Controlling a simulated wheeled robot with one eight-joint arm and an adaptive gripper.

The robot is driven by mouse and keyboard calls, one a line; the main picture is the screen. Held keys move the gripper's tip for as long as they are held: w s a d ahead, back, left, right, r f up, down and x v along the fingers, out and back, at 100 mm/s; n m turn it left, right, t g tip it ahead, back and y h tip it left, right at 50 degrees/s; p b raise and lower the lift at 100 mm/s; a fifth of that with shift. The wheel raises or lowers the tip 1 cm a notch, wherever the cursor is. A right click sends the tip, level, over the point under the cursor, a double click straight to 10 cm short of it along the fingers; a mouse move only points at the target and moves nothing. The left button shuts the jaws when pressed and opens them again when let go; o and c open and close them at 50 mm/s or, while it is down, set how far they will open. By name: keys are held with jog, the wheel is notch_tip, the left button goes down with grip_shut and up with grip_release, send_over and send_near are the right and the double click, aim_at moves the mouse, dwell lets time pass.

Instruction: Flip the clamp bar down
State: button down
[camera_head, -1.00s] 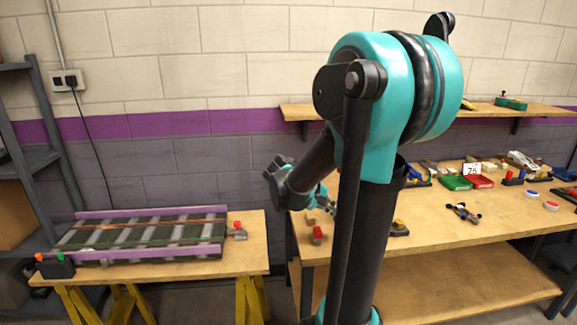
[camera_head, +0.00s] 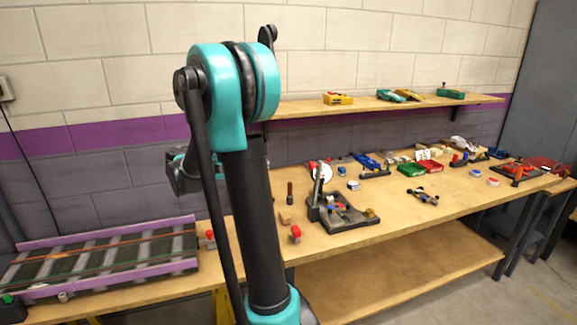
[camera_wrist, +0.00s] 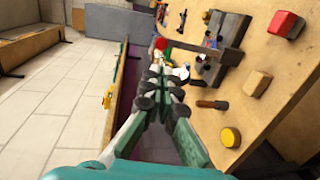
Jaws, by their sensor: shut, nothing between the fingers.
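A dark fixture (camera_head: 345,216) sits on the workbench in the head view, with small coloured parts on its base. A thin bar (camera_head: 318,185), which looks like the clamp bar, stands upright at its left end. In the wrist view a grey bar (camera_wrist: 205,53) with a red end reaches out from the fixture beyond my fingers. My gripper (camera_wrist: 172,86) is shut and empty, apart from the bar. In the head view my gripper is hidden behind my arm.
A red-topped block (camera_head: 295,234) stands left of the fixture. A wall shelf (camera_head: 390,104) hangs above. Bare bench lies in front of the fixture.

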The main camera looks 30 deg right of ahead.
aim_at(310, 165)
jog(key=x, duration=1.4)
jog(key=shift+f, duration=0.1)
jog(key=d+y, duration=0.1)
jog(key=d, duration=0.1)
jog(key=s+d+y, duration=0.1)
jog(key=d+y, duration=0.1)
jog(key=d, duration=0.1)
jog(key=s+d+r+t+y, duration=0.1)
jog(key=d+y, duration=0.1)
jog(key=shift+d, duration=0.2)
jog(key=shift+s+d+f+t+y, duration=0.5)
jog(key=shift+d+f+y, duration=1.3)
jog(key=shift+d, duration=0.4)
jog(key=shift+s+d+f+t+y, duration=0.5)
jog(key=shift+d+f+y, duration=1.15)
jog(key=shift+d+f, duration=0.4)
jog(key=shift+s+d+f+t+y, duration=0.4)
jog(key=shift+s+d+f+y, duration=0.15)
jog(key=shift+d+f+y, duration=1.5)
jog(key=shift+d+r+h, duration=0.3)
